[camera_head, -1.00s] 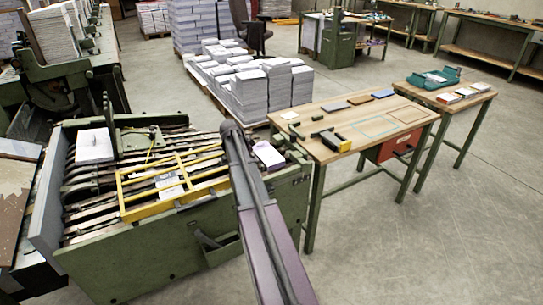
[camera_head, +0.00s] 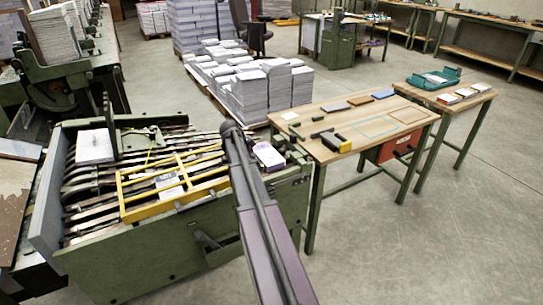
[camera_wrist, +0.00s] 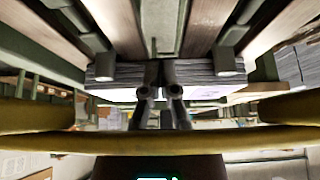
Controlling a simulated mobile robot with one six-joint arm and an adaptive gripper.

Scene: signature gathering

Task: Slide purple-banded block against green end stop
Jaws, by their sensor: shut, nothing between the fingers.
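A white block with a purple band (camera_head: 269,154) lies at the right end of the green machine, just right of my arm in the head view. Small dark green pieces (camera_head: 291,153) stand at its right; I cannot tell which is the end stop or whether they touch the block. In the wrist view my gripper (camera_wrist: 160,91) is shut and empty, its two fingertips side by side. They point at a layered grey stack with a pale face (camera_wrist: 203,92); I cannot tell whether they touch it. My gripper is not clearly visible in the head view.
A yellow guard frame (camera_head: 122,190) lies over the machine's slats, with a white block (camera_head: 169,187) within it. A yellow bar (camera_wrist: 60,141) crosses close in the wrist view. A wooden table (camera_head: 338,152) with tools stands at the right. The floor in front is clear.

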